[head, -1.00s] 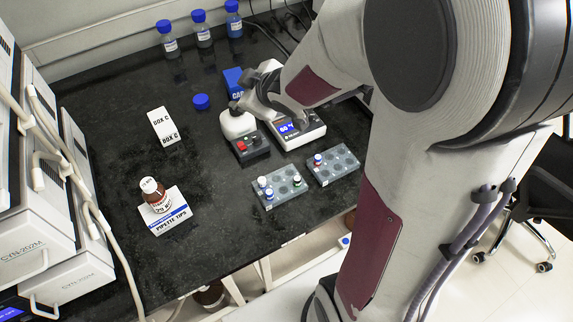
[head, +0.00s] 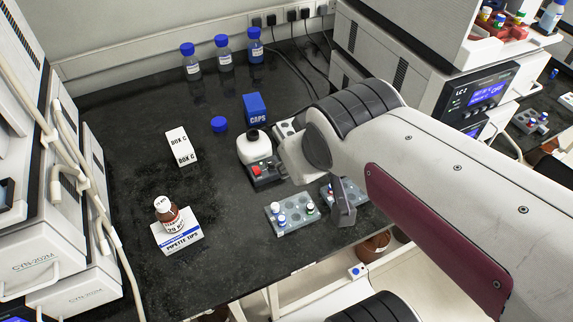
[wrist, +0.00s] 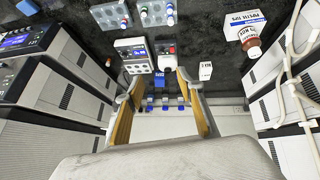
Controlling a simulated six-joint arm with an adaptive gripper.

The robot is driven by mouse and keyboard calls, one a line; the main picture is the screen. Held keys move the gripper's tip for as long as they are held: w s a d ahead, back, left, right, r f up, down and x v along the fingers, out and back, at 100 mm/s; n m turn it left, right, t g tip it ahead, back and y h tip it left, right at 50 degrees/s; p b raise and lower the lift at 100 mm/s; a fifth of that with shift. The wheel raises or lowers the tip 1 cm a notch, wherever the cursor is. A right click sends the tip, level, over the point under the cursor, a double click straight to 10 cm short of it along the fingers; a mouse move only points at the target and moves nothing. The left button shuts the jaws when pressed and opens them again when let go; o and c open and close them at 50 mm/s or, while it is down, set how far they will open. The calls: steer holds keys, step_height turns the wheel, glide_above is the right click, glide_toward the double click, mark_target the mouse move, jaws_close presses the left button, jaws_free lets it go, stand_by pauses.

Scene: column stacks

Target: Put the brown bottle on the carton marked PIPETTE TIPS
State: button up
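The brown bottle (head: 167,213), with a white cap and label, stands upright on the white carton marked PIPETTE TIPS (head: 182,239) at the left front of the bench. In the wrist view the bottle (wrist: 251,46) and the carton (wrist: 243,20) are at the upper right. My gripper (wrist: 159,78) has its two fingers spread with nothing between them. It is well away from the bottle. In the head view my arm hides most of the gripper; one part shows above the vial racks.
Blue-capped bottles (head: 224,56) line the back. A small mixer (head: 262,171) and vial rack (head: 291,213) are near my arm. Instruments (head: 40,225) stand left.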

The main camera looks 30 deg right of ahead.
steer(key=s+a+g+y, duration=0.1)
steer(key=s+a, duration=0.2)
steer(key=s, duration=0.3)
steer(key=shift+s+a+m, duration=0.35)
steer(key=shift+s+m, duration=0.05)
stand_by(0.9)
